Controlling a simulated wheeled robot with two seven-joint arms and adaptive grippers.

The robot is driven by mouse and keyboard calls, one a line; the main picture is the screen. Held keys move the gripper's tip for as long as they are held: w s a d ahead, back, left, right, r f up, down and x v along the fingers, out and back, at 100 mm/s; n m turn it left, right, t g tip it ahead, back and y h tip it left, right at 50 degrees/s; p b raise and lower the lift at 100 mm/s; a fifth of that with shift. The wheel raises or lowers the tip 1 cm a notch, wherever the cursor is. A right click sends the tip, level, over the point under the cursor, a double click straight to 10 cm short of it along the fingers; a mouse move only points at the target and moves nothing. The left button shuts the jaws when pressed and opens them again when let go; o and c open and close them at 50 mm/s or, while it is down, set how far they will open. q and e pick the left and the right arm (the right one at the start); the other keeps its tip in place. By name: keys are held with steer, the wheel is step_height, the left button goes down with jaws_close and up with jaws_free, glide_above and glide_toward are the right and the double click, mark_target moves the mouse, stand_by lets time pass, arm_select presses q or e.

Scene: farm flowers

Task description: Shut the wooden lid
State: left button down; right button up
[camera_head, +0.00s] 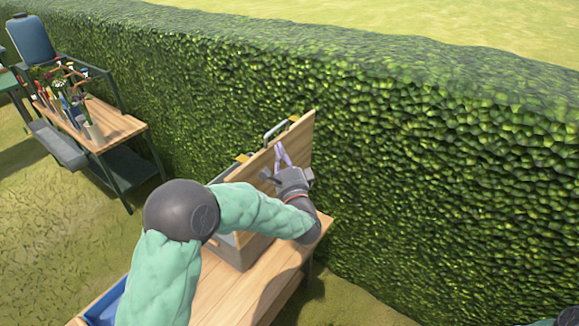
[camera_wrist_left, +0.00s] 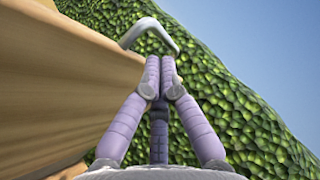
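The wooden lid (camera_head: 300,137) stands raised, close to upright, on a box (camera_head: 240,252) on the wooden table. A metal handle (camera_head: 275,131) sticks out from its far side. My left gripper (camera_head: 281,149) is in front of the lid's near face, with its purple fingers pointing up. In the left wrist view the fingertips (camera_wrist_left: 160,64) are together with nothing visible between them. The lid (camera_wrist_left: 60,75) fills the left there, and the handle (camera_wrist_left: 152,26) shows beyond the tips. Whether the fingers touch the lid is unclear. My arm hides much of the box.
The wooden table (camera_head: 225,298) carries the box and a blue tray (camera_head: 107,305) at its left end. A tall hedge (camera_head: 430,170) runs behind it. Another wooden bench (camera_head: 115,124) with tools and pots stands at the left, with grass between.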

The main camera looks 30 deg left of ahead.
arm_select(q)
steer(key=shift+s+a+r, duration=0.1)
steer(key=shift+a+r, duration=0.25)
steer(key=shift+a, duration=0.5)
arm_select(e)
steer(key=shift+f, duration=0.2)
